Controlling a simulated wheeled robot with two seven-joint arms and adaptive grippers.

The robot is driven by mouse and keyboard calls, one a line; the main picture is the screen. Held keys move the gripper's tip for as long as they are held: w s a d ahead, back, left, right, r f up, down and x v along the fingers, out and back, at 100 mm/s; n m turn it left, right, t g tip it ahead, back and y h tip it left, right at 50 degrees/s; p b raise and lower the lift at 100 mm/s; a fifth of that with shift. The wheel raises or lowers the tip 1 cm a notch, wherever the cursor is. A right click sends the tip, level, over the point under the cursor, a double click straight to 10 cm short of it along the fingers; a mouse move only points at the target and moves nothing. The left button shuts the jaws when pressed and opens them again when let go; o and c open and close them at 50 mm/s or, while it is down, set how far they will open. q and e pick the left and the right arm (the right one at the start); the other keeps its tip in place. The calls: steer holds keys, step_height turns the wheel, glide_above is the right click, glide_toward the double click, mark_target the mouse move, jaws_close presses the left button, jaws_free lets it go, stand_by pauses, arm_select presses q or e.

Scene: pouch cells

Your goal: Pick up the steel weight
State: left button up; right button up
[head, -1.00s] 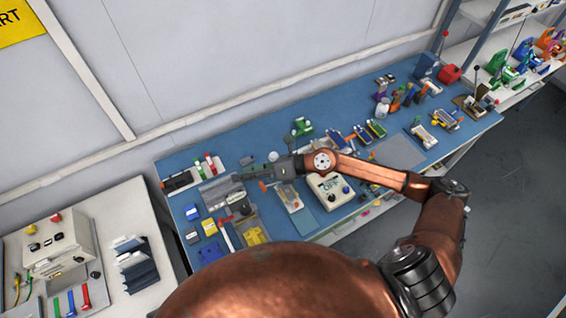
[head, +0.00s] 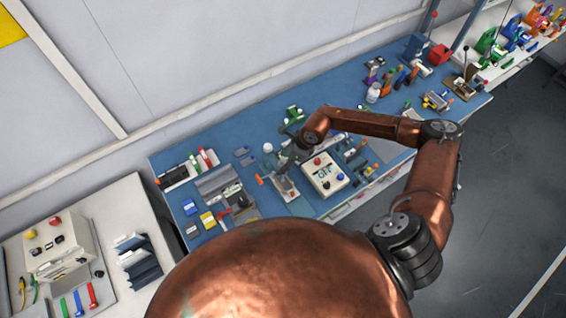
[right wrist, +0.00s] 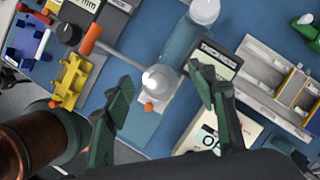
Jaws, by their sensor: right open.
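A shiny grey, rounded piece that looks like the steel weight (right wrist: 158,80) shows in the right wrist view. It lies in line with the gap between my fingers, over a pale narrow tray with an orange knob (right wrist: 148,106). I cannot tell how far below the fingertips it is. My right gripper (right wrist: 160,88) is open, with its green-padded fingers apart and nothing between them that I can see held. In the head view my right gripper (head: 285,160) hangs over the blue bench, and it hides most of the weight there. My left gripper is not in view.
A cream box with a display (head: 323,174) stands close to the right of the gripper. A white-topped round piece (right wrist: 205,10) and an orange-handled tool (right wrist: 90,38) are near. Yellow parts (right wrist: 70,82) lie at the left. The bench (head: 225,138) is bare toward the wall.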

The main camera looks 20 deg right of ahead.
steer(key=shift+a+f, duration=0.15)
steer(key=shift+f, duration=0.35)
steer(key=shift+c, duration=0.2)
steer(key=shift+w+r, duration=0.1)
jaws_close()
